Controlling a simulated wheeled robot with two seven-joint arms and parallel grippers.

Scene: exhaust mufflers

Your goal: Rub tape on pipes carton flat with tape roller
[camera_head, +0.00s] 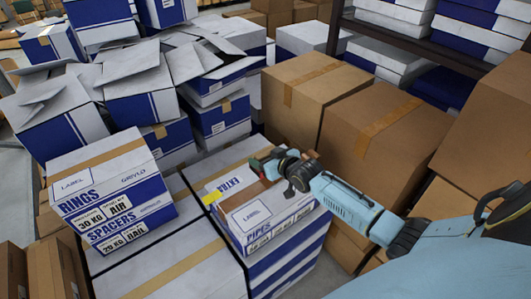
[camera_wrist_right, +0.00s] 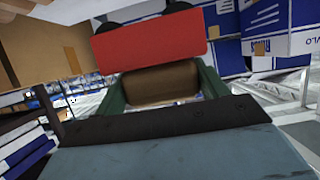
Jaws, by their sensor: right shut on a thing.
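The pipes carton (camera_head: 290,235) is white and blue, with a "PIPES" label on its front and "EXTRA" and "LABEL" on its top. A brown tape strip lies on its top, partly hidden by my right gripper, and a yellow patch (camera_head: 210,197) shows at its left edge. My right gripper (camera_head: 276,170) is shut on the tape roller (camera_head: 259,164), over the top of the pipes carton. In the right wrist view the tape roller shows a red part, a brown roll (camera_wrist_right: 158,85) and a green frame. I cannot tell whether it touches the tape. My left gripper is not in view.
Open white and blue cartons (camera_head: 130,75) pile up behind. A taped white carton (camera_head: 185,270) is in front.

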